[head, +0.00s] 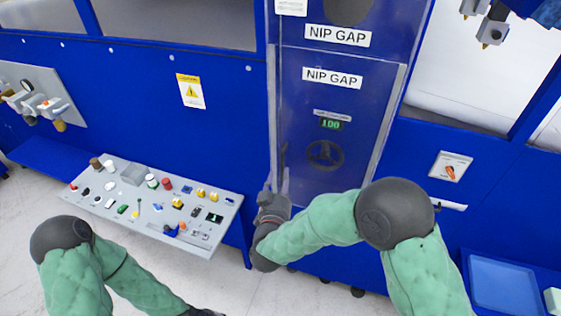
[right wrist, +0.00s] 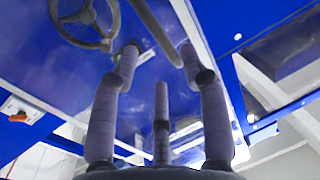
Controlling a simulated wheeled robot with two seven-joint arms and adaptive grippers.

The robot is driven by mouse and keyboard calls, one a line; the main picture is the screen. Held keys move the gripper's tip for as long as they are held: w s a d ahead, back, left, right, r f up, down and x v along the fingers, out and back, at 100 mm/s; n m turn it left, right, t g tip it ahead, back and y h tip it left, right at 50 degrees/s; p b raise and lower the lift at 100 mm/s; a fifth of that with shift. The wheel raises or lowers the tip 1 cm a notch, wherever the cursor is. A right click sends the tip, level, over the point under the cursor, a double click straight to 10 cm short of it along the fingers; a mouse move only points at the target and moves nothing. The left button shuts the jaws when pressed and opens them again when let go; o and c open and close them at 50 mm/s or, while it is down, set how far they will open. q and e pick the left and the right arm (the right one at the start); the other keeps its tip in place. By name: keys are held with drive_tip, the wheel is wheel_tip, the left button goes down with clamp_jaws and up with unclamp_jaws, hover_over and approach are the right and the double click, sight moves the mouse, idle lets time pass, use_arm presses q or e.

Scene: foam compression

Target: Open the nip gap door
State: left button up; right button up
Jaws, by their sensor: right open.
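The nip gap door (head: 350,110) is a clear panel on the blue machine with a "NIP GAP" label. It looks closed. A dark upright handle (head: 283,160) is near the door's left edge. My right gripper (head: 275,200) is at its lower end. In the right wrist view the fingers (right wrist: 160,62) are spread, with the curved handle bar (right wrist: 155,28) between their tips; contact cannot be told.
A grey control panel (head: 130,215) with many buttons and knobs juts out left of my right gripper. A blue tray (head: 505,287) is at the lower right. A small white handle (head: 448,205) is on the machine right of the door. Open floor shows below.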

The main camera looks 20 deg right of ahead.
drive_tip(key=x, duration=0.7)
drive_tip(key=shift+w+p, duration=0.1)
drive_tip(key=shift+p, duration=0.25)
clamp_jaws()
